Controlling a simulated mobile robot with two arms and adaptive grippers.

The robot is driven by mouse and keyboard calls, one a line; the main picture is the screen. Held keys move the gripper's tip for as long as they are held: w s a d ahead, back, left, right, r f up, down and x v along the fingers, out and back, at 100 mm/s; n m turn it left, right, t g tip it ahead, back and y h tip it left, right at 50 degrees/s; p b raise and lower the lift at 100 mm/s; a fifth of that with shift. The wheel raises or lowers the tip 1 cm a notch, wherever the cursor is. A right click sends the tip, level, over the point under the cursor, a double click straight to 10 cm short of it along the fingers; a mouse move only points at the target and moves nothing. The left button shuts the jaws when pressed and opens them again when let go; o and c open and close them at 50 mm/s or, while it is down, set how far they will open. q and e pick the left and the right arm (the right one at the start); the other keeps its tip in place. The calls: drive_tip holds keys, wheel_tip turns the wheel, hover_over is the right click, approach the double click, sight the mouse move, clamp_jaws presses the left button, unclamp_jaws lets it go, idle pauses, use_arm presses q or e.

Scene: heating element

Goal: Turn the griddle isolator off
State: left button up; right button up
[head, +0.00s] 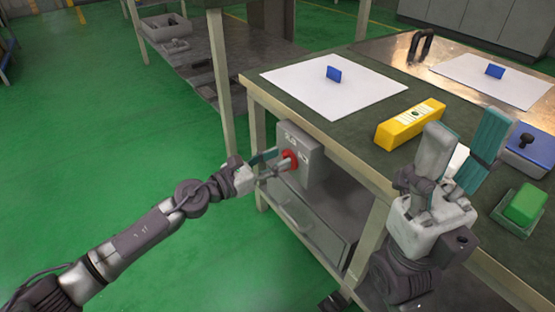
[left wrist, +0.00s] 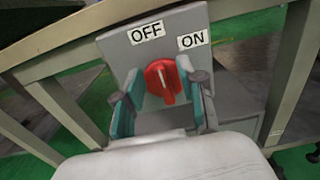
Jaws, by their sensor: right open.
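The griddle isolator is a grey box (head: 313,160) on the side of the workbench, with a red rotary knob (head: 290,160) on its front. In the left wrist view the knob (left wrist: 160,79) sits below an OFF label (left wrist: 146,33) at upper left and an ON label (left wrist: 193,41) at upper right. Its ridge runs roughly up and down; which label it is set to is unclear. My left gripper (head: 272,163) is at the box, its teal fingers on either side of the knob, open with gaps visible. My right gripper (head: 465,150) is open and empty above the bench.
The workbench top (head: 345,133) holds a white sheet (head: 300,80) with a blue block (head: 333,73), a yellow bar (head: 410,124) and a green block (head: 524,204) in a tray. A drawer (head: 318,215) is below the isolator. Green floor is clear at left.

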use_arm(q)
drive_tip(key=shift+w+d, duration=0.2)
drive_tip(key=shift+d, duration=0.1)
clamp_jaws()
